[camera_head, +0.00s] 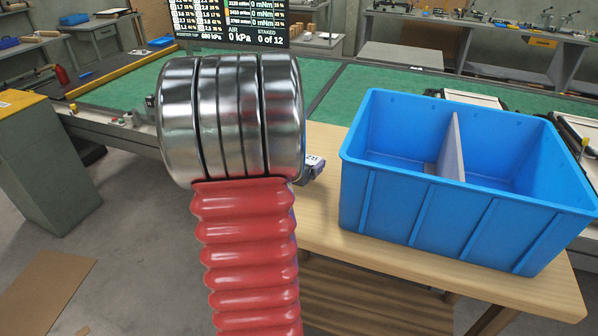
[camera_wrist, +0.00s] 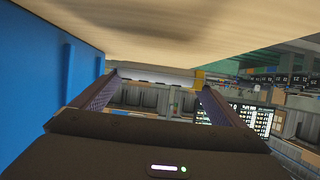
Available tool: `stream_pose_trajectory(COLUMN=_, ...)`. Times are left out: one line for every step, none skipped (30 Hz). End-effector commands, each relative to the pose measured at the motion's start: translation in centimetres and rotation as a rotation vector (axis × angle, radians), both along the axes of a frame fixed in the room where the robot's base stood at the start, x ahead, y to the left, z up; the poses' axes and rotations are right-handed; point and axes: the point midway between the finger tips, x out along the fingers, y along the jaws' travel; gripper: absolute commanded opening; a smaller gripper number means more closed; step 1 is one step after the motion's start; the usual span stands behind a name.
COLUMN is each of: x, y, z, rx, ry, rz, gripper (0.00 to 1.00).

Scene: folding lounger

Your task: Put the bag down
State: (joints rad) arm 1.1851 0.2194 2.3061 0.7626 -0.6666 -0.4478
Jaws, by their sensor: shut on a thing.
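In the wrist view my gripper (camera_wrist: 158,84) shows its two dark fingers with purplish inner pads, set well apart. A pale strip (camera_wrist: 155,75) spans between the fingertips, with a yellow patch at its right end. It seems to be the bag's edge, held in the jaws, but its full shape cannot be made out. In the head view my red, ribbed arm with its metal collar hides the gripper and whatever it holds.
A blue divided bin (camera_head: 440,215) stands on a pale wooden table (camera_head: 355,255), right of my arm, and looks empty. In the wrist view the bin's wall (camera_wrist: 45,80) is close on the left. A green-topped bench (camera_head: 340,95) lies behind. A grey cabinet (camera_head: 45,150) stands left.

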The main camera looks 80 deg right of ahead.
Motion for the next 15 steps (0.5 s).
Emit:
stream_pose_trajectory(x=0.0, y=0.0, z=0.0, rx=0.000, ry=0.000, rz=0.000, gripper=0.71)
stream_pose_trajectory(x=0.0, y=0.0, z=0.0, rx=0.000, ry=0.000, rz=0.000, gripper=0.71)
stream_pose_trajectory(x=0.0, y=0.0, z=-0.1, rx=0.000, ry=0.000, rz=0.000, gripper=0.71)
stream_pose_trajectory(x=0.0, y=0.0, z=-0.3, rx=0.001, ry=0.001, rz=0.000, gripper=0.71)
stream_pose_trajectory(x=0.0, y=0.0, z=-0.5, rx=0.001, ry=0.000, rz=0.001, gripper=0.71)
stream_pose_trajectory(x=0.0, y=0.0, z=-0.8, rx=0.002, ry=0.000, rz=0.001, gripper=0.71)
stream_pose_trajectory(x=0.0, y=0.1, z=-1.2, rx=0.003, ry=0.000, rz=0.001, gripper=0.71)
stream_pose_trajectory(x=0.0, y=0.1, z=-1.5, rx=0.003, ry=0.001, rz=0.002, gripper=0.71)
stream_pose_trajectory(x=0.0, y=0.0, z=-2.0, rx=0.003, ry=0.002, rz=0.001, gripper=0.71)
stream_pose_trajectory(x=0.0, y=0.0, z=-2.3, rx=0.003, ry=0.002, rz=0.001, gripper=0.71)
stream_pose_trajectory(x=0.0, y=0.0, z=-2.7, rx=0.004, ry=0.001, rz=0.001, gripper=0.71)
stream_pose_trajectory(x=0.0, y=0.0, z=-3.1, rx=0.003, ry=0.001, rz=0.000, gripper=0.71)
stream_pose_trajectory(x=0.0, y=0.0, z=-3.3, rx=0.002, ry=0.001, rz=0.002, gripper=0.71)
stream_pose_trajectory(x=0.1, y=0.0, z=-3.5, rx=0.001, ry=0.001, rz=0.002, gripper=0.71)
stream_pose_trajectory(x=0.1, y=0.0, z=-3.6, rx=0.001, ry=0.000, rz=0.002, gripper=0.71)
